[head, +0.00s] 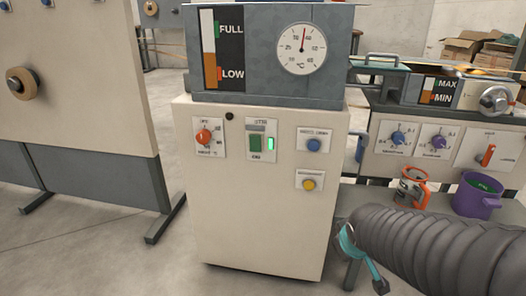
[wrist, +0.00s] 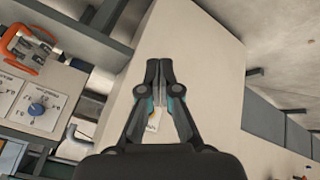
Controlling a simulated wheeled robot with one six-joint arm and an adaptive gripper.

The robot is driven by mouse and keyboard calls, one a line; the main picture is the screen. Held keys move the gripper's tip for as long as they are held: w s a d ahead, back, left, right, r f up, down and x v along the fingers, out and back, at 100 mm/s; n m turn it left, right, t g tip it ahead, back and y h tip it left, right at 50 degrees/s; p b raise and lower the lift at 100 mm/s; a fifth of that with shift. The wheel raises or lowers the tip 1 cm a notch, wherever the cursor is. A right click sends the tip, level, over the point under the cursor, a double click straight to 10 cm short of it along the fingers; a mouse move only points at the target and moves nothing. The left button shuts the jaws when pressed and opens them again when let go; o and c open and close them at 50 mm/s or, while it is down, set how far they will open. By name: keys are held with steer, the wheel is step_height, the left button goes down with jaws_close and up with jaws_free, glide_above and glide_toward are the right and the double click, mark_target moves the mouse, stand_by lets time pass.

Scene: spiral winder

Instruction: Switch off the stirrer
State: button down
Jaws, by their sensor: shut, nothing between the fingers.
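The cream cabinet (head: 262,235) has a green rocker switch (head: 255,142) on a white plate in its middle. A small green lamp (head: 271,144) beside the rocker is lit. The lettering on the plate is too small to read surely, so I cannot tell if this is the stirrer's switch. My gripper is seen in the wrist view (wrist: 160,70), shut and empty, fingertips together in front of a cream surface. In the head view my ribbed grey arm comes in from the lower right, and a teal part shows at its end, right of the cabinet. The rocker is not identifiable in the wrist view.
The cabinet also carries a red-orange knob (head: 203,137), a blue button (head: 314,145) and a yellow button (head: 308,184). A tank with a dial (head: 302,49) sits on top. An orange-handled mug (head: 412,187) and a purple pot (head: 477,195) stand at the right.

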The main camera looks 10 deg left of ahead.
steer(key=w+a+n+t+y+b, duration=0.2)
steer(key=w+a+n+t+y, duration=0.3)
steer(key=w+a+n, duration=0.6)
steer(key=a+r+n+t+y, duration=0.1)
steer(key=a+r+n+y, duration=0.2)
steer(key=r+n+y, duration=0.1)
steer(key=a+r+n+t+y, duration=0.2)
steer(key=a+r+n+y, duration=0.1)
steer(key=r+n, duration=0.3)
step_height(320, 180, up, 2)
steer(key=shift+r+y, duration=0.1)
steer(key=shift+y, duration=0.3)
steer(key=shift+w, duration=0.1)
steer(key=p, duration=0.2)
glide_toward(250, 140)
steer(key=x, duration=0.5)
steer(key=shift+s+a, duration=0.35)
steer(key=shift+a, duration=0.1)
steer(key=shift+w+r, duration=0.1)
steer(key=shift+w, duration=0.65)
